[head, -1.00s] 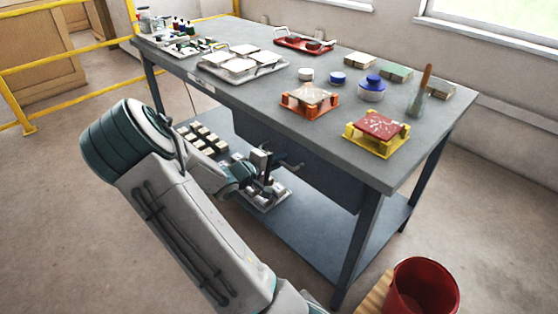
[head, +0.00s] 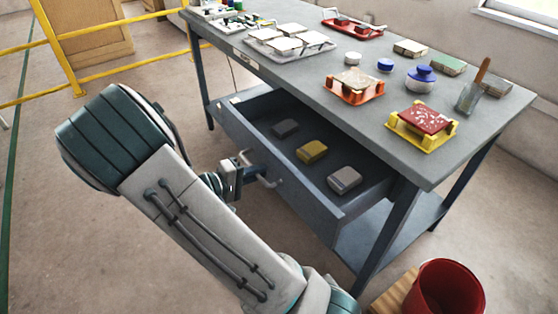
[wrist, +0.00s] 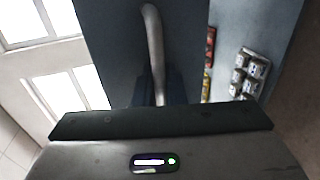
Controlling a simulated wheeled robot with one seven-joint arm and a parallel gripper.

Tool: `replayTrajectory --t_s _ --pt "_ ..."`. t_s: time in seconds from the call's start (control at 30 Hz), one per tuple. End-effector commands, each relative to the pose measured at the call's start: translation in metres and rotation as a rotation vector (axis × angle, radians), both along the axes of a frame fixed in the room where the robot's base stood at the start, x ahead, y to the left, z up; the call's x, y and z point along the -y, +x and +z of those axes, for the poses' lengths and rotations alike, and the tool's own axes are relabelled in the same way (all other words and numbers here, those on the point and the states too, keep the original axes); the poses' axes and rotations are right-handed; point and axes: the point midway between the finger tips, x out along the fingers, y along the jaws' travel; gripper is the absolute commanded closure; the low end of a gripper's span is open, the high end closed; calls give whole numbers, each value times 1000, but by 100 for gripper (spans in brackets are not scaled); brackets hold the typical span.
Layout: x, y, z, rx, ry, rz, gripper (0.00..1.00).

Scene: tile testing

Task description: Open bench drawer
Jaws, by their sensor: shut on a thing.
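The bench drawer (head: 290,188) is pulled well out from under the grey bench top (head: 300,80). My gripper (head: 256,172) is at the drawer's front, shut on the drawer handle (head: 271,181). In the wrist view the handle (wrist: 152,40) runs as a pale bar down to my gripper (wrist: 158,100), whose fingertips are mostly hidden.
On the bench top stand an orange stand (head: 354,92), a yellow stand (head: 422,138), a blue-lidded jar (head: 420,79) and a tray of tiles (head: 290,42). A red bucket (head: 445,290) is on the floor at the lower right. Yellow railing (head: 60,50) stands at the left.

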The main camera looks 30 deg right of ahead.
Motion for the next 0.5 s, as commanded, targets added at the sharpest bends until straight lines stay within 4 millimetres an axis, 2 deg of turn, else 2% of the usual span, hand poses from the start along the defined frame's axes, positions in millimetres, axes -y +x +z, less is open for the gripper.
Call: replayTrajectory --t_s 0.1,0.2,0.5 --pt "-26 -1 0 0 0 3 100" --pt "-41 -3 0 0 0 2 100" --pt "-66 -5 0 0 -1 -1 100"
